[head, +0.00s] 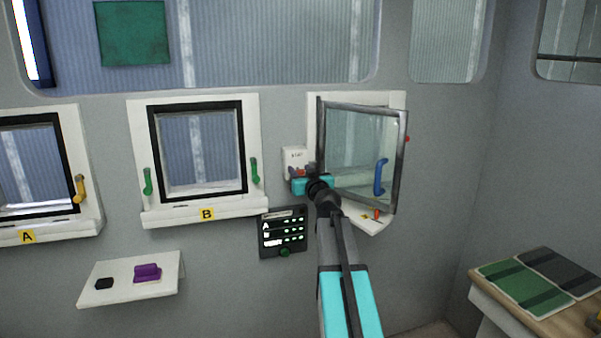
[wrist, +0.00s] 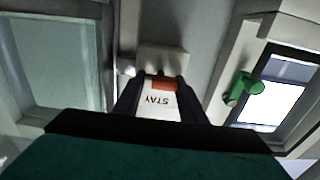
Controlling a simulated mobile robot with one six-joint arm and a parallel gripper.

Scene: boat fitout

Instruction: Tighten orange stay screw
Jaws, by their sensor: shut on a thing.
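A white box labelled STAY (head: 294,156) is on the wall left of the open window, with small orange-red and blue parts low on its front. My gripper (head: 300,178) is at this box, just below its label. In the wrist view the STAY label (wrist: 158,100) appears upside down between my fingers. An orange piece (wrist: 161,83) shows between my fingertips, and my gripper (wrist: 153,88) is shut on it. Its full shape is hidden by the fingers. Another small orange part (head: 376,214) is on the sill below the open window.
The open window sash (head: 403,155) with a blue handle (head: 380,177) swings out close right of my arm. Window B (head: 205,150) with green handles is to the left. A black panel with lights (head: 283,233) is below my gripper. A shelf (head: 110,295) holds a purple piece.

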